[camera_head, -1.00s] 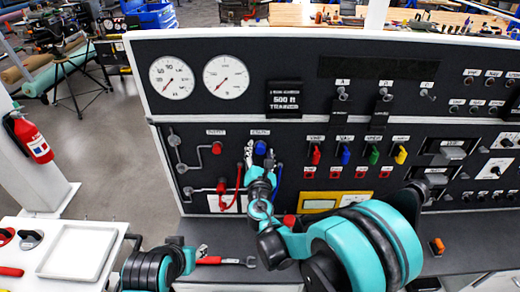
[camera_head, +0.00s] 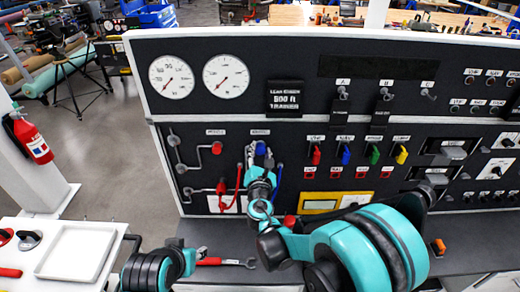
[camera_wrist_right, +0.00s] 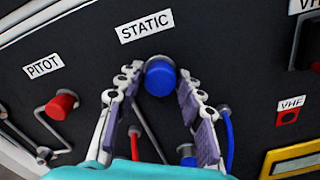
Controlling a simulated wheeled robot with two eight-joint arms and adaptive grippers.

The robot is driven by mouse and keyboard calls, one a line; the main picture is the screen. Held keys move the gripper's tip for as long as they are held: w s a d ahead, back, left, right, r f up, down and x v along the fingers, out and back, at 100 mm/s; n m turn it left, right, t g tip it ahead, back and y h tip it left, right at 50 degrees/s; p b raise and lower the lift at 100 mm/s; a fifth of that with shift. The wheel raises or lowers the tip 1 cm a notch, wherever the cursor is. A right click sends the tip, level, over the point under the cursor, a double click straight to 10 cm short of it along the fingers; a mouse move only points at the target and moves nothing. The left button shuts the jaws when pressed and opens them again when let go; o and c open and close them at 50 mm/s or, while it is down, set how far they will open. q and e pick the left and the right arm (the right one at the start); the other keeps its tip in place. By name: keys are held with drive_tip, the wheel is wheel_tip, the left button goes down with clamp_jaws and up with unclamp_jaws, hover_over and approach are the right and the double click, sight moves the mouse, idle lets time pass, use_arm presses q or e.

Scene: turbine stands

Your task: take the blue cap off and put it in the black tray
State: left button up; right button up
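The blue cap (camera_head: 261,148) sits on the dark panel under the label STATIC. It also shows in the right wrist view (camera_wrist_right: 160,77). My right gripper (camera_wrist_right: 160,84) is open, with one fingertip on each side of the cap, very close to it. I cannot tell whether the fingertips touch it. The right gripper (camera_head: 259,160) also shows at the cap in the head view. My left arm is low at the left, and only a small grey part at its end shows, so its gripper state is unclear. I see no black tray; a white tray (camera_head: 45,263) lies at the lower left.
A red cap (camera_wrist_right: 61,106) on the PITOT port is left of the blue cap. Red and blue hoses (camera_wrist_right: 229,135) hang close below the gripper. A red-handled wrench (camera_head: 235,262) lies on the dark ledge (camera_head: 460,250). A fire extinguisher (camera_head: 32,139) is at the left.

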clamp_jaws()
drive_tip(key=shift+s, duration=0.15)
drive_tip(key=shift+s, duration=0.45)
drive_tip(key=shift+s, duration=0.9)
